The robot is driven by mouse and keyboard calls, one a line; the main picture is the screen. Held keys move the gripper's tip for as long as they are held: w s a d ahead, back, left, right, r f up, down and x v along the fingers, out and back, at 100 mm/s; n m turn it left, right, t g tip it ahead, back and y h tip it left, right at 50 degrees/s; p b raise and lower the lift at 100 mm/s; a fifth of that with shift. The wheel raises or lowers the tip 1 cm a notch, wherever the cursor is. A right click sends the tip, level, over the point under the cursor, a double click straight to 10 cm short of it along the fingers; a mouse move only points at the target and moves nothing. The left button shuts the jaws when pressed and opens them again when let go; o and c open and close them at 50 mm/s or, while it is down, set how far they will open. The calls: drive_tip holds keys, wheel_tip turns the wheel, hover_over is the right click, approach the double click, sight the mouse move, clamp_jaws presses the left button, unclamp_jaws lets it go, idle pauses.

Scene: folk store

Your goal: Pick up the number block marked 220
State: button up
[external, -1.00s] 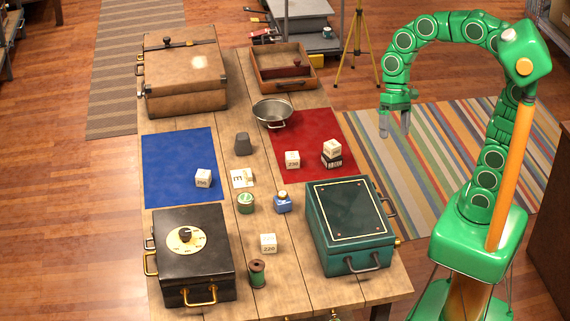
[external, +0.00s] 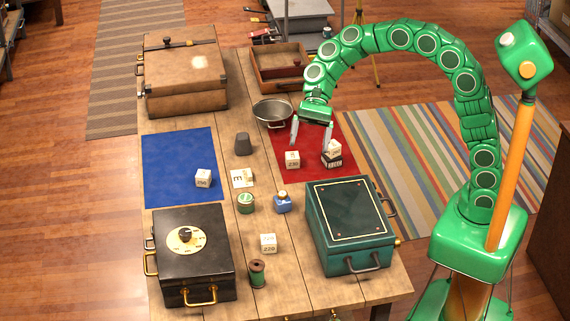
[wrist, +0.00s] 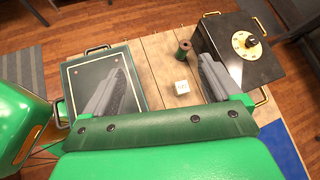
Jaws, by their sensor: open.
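The number block marked 220 (external: 268,243) is a small white cube on the wooden table. It sits between the black box and the green box, just behind a green spool. In the wrist view the block (wrist: 182,87) shows between my two fingers, farther off, with its marking too small to read surely. My gripper (external: 311,146) is open and empty above the red mat, well behind the 220 block. Its fingers point down, near a white block marked 230 (external: 292,159) and a white block stacked on a dark block (external: 333,150).
The black box with a dial (external: 192,262) and the green box (external: 350,228) flank the block. The spool (external: 257,273) stands in front of it. A green tin (external: 246,203) and blue ink bottle (external: 283,202) stand behind. Another white block (external: 203,178) sits on the blue mat (external: 165,150).

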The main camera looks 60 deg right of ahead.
drive_tip(key=w+a+f+m+y, duration=0.2)
drive_tip(key=w+a+m, duration=0.1)
drive_tip(key=w+a, duration=0.3)
drive_tip(key=m, duration=0.1)
approach(268, 242)
drive_tip(key=shift+y, duration=0.3)
drive_tip(key=a, duration=0.1)
drive_tip(key=a+f, duration=0.2)
drive_tip(key=shift+s+a+f, duration=0.2)
drive_tip(key=shift+s, duration=0.05)
drive_tip(key=shift+s+x, duration=0.15)
drive_tip(key=shift+x, duration=1.8)
drive_tip(key=shift+s+x, duration=0.2)
drive_tip(key=shift+x, duration=1.75)
drive_tip(key=shift+r, duration=0.15)
drive_tip(key=shift+d, duration=0.1)
drive_tip(key=c, duration=1)
